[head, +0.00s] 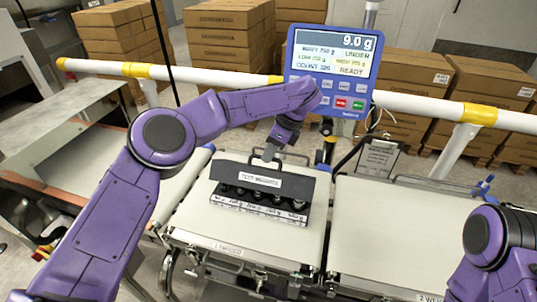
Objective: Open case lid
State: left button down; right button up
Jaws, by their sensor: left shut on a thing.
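The test weights case (258,207) sits on the infeed belt. Its black lid (230,172), with a white "TEST WEIGHTS" label, stands raised behind the open base. Several small dark weights show in a row in the base, above a printed strip along its front. My left gripper (268,153) is at the lid's top edge, shut on the lid; its fingertips are small in view. My right arm shows at the lower right, but its gripper is out of view.
A blue display (333,72) reading 9.0 g stands behind the belts. A white and yellow rail (225,75) runs across the back, before stacked cartons (230,35). The weighing belt (400,235) at the right is clear.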

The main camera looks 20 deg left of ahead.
pick_arm(q)
jog(key=shift+f, duration=0.25)
jog(key=c, duration=1.2)
grip_release()
jog(key=shift+o, duration=0.2)
jog(key=shift+w, duration=0.2)
jog(key=p+v, duration=0.2)
jog(key=v, duration=0.8)
jog(key=shift+r+p, duration=0.25)
jog(key=shift+p, duration=0.1)
jog(key=shift+w+d+f, duration=0.1)
jog(key=shift+d, duration=0.1)
